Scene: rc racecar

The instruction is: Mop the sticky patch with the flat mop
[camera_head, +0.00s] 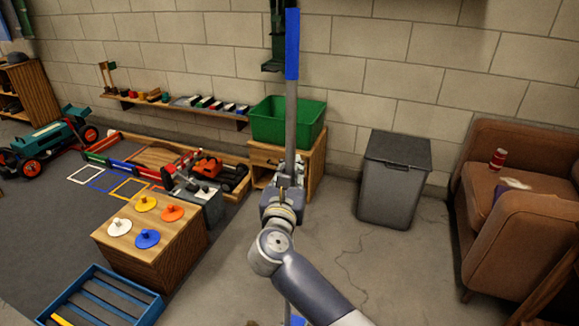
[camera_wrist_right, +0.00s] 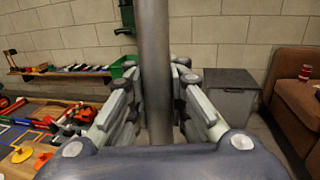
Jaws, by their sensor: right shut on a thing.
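The flat mop (camera_head: 291,115) stands near upright in the head view, a grey pole with a blue grip (camera_head: 292,45) on top. My right gripper (camera_head: 288,178) is shut on its pole. In the right wrist view the pole (camera_wrist_right: 156,60) runs between the two fingers. A bit of blue (camera_head: 297,321) shows at the bottom edge, below my arm, and may be the mop head. My arm hides much of the lower pole. A small brown spot (camera_head: 252,323) on the floor is cut by the bottom edge; I cannot tell whether it is the sticky patch. My left gripper is out of view.
A wooden cabinet (camera_head: 264,158) with a green bin (camera_head: 287,122) stands behind the mop. A grey lidded bin (camera_head: 392,190) and a brown armchair (camera_head: 524,220) are at right. A wooden box (camera_head: 150,262) and blue crate (camera_head: 98,297) stand at left. Floor between is mostly clear.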

